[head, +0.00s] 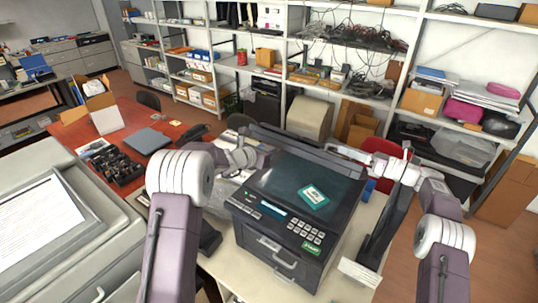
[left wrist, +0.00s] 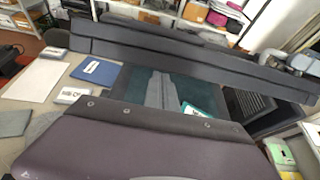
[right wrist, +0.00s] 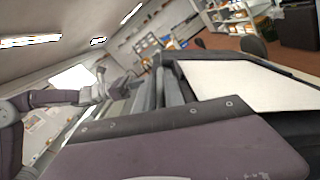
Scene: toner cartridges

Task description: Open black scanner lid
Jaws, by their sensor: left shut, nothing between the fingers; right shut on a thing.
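The black scanner (head: 285,225) stands in the middle of the head view, with a keypad and a small display on its front. Its dark glass (head: 290,180) is uncovered, and a teal-and-white item (head: 313,197) lies on it. The black lid (head: 285,138) is raised at the back, seen nearly edge-on; it spans the left wrist view (left wrist: 180,50). Its pale underside (right wrist: 245,85) appears in the right wrist view. My right gripper (head: 338,151) is shut on the lid's right end; its fingertips are partly hidden. My left gripper (head: 262,155) is shut and empty beside the scanner's left rear.
A large grey copier (head: 60,220) stands at the left. A red table (head: 150,175) behind it holds a black tray and a grey folder (head: 147,141). Loaded shelves (head: 340,45) line the back wall. A dark upright panel (head: 388,225) stands right of the scanner.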

